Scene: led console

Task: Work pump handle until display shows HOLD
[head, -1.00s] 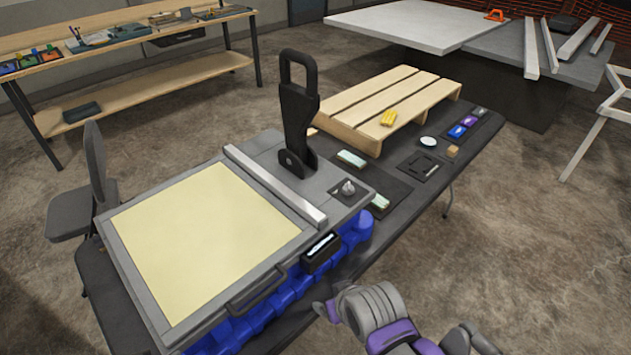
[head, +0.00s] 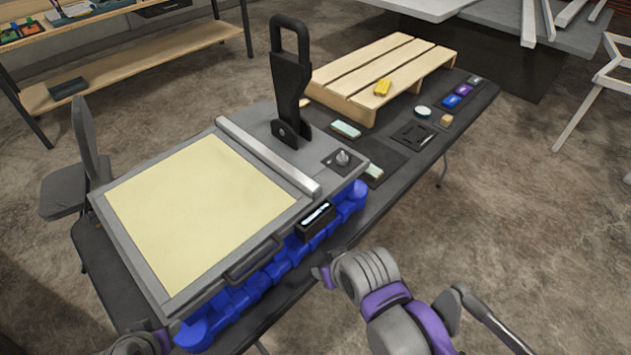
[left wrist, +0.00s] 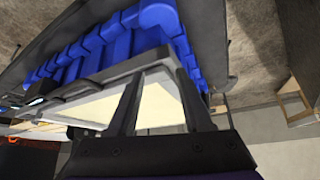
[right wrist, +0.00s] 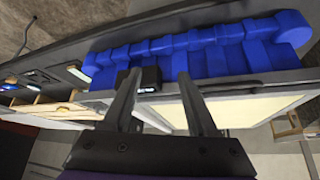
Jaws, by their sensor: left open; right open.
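The black pump handle (head: 290,85) stands upright with a loop grip at the back of a grey console (head: 165,290) with a pale yellow panel. The small black display (head: 316,219) is on the console's front side; its lit text is too small to read. The display also shows in the right wrist view (right wrist: 148,88). My right gripper (head: 323,274) is open and empty in front of the display, apart from the handle. My left gripper (left wrist: 157,85) is open and empty by the console's front; only part of it shows at the head view's bottom edge.
Blue ribbed supports (head: 345,210) lie under the console on a dark table (head: 400,185). A metal knob (head: 342,157) sits at the console's right corner. A wooden pallet (head: 385,70) with a yellow block (head: 383,87) and several small items occupy the table's far end.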

